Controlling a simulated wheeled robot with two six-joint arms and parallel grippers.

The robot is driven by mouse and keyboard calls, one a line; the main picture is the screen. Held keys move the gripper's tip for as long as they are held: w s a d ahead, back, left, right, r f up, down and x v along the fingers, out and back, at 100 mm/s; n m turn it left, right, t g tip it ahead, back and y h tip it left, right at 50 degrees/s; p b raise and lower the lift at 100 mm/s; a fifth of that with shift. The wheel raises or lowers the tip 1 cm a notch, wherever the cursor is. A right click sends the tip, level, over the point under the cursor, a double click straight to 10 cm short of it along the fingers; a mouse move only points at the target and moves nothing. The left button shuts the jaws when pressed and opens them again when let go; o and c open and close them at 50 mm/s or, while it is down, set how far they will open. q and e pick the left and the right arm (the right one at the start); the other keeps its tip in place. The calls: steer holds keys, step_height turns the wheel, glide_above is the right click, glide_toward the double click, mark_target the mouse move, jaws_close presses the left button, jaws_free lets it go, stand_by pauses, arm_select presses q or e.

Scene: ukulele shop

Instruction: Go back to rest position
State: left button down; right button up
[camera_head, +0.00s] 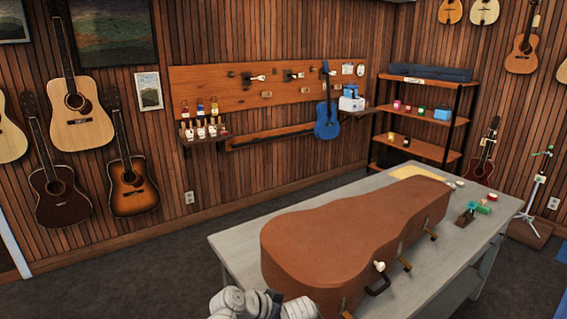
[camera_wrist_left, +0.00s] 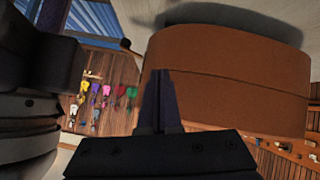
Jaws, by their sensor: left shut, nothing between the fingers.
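My left gripper (camera_wrist_left: 160,75) shows in the left wrist view with its dark fingers together and nothing between them. The brown guitar-shaped case (camera_head: 350,220) lies closed on the grey table in the head view. In the left wrist view the case (camera_wrist_left: 230,85) fills the upper right, behind and beside the fingertips. I cannot tell whether they touch it. Parts of my arm show at the bottom of the head view, by the near left end of the case. My right gripper is not identifiable in either view.
The grey table (camera_head: 240,245) has bare room left of the case. Small items, including a green one (camera_head: 484,209), lie at its right end. A shelf unit (camera_head: 420,115) and a stand (camera_head: 530,190) are behind. A blue ukulele (camera_head: 327,118) hangs on the wall.

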arm_select(q)
steer(key=s+a+f+n+g+y, duration=0.1)
steer(key=s+a+f+n+y, duration=0.15)
steer(key=a, duration=0.45)
steer(key=s+a+f+n+g+y, duration=0.1)
steer(key=a+f+n+g+y, duration=0.2)
steer(key=a, duration=0.4)
steer(key=s+a+f+n+y, duration=0.2)
steer(key=a+f+y, duration=0.15)
steer(key=a, duration=0.25)
steer(key=s+d+m+g+y, duration=0.1)
steer(key=s+d+m, duration=0.2)
steer(key=s+d, duration=0.3)
steer(key=d, duration=0.3)
steer(key=shift+s+d+r+g+y, duration=0.15)
steer(key=shift+s+d+g+y, duration=0.15)
steer(key=shift+d, duration=0.1)
